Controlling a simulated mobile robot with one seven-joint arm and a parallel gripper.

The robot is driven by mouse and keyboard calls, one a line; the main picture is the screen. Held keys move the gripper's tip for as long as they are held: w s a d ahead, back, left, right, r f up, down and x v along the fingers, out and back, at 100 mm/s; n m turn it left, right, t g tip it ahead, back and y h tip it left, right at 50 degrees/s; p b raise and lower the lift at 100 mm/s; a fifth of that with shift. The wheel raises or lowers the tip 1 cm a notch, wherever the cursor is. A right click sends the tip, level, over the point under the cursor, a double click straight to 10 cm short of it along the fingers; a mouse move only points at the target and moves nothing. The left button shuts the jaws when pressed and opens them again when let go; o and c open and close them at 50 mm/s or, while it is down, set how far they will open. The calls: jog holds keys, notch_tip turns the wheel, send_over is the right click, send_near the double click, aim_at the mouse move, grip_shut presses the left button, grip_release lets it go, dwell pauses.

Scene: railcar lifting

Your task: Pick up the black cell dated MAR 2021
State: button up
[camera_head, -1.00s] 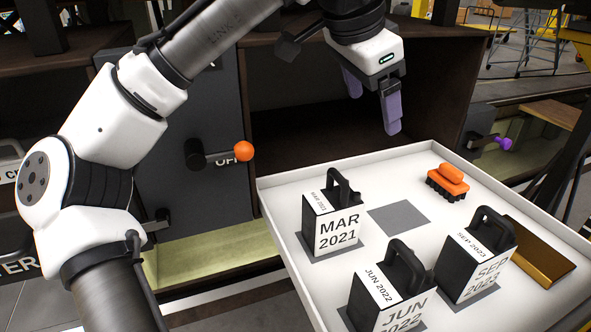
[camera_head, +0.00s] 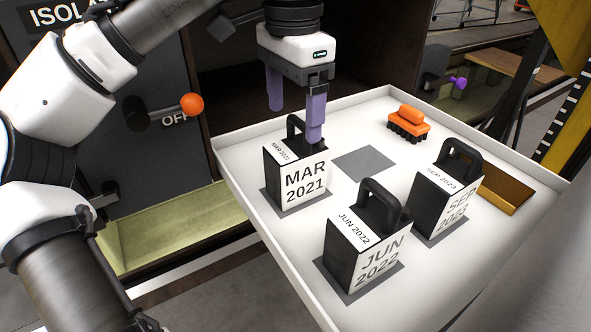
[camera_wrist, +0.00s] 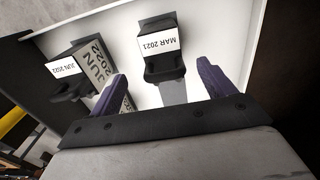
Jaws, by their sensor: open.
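The black cell dated MAR 2021 (camera_head: 293,175) stands upright on a grey square in the white tray (camera_head: 238,180), its white label facing me and a black handle on top. It also shows in the wrist view (camera_wrist: 162,50), ahead of the fingers and roughly between them. My gripper (camera_head: 294,115) is open and empty, its purple fingers pointing down above and around the handle's area. In the head view the right finger covers part of the handle. I cannot tell whether either finger touches it. Both fingers also show in the wrist view (camera_wrist: 165,90).
Cells dated JUN 2022 (camera_head: 366,245) and SEP 2023 (camera_head: 446,195) stand in the tray. An empty grey square (camera_head: 364,162), an orange brush (camera_head: 408,124) and a brass-coloured block (camera_head: 505,194) are there too. An orange-knobbed lever (camera_head: 192,104) stands at left.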

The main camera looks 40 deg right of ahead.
aim_at(296, 120)
jog(key=shift+w+d+f+p, duration=0.1)
jog(key=shift+d+f+p, duration=0.05)
jog(key=shift+f, duration=1.2)
jog(key=shift+w+d+f+p, duration=0.1)
jog(key=shift+d+f+p, duration=0.05)
jog(key=shift+f, duration=1.15)
jog(key=shift+r, duration=0.1)
grip_shut()
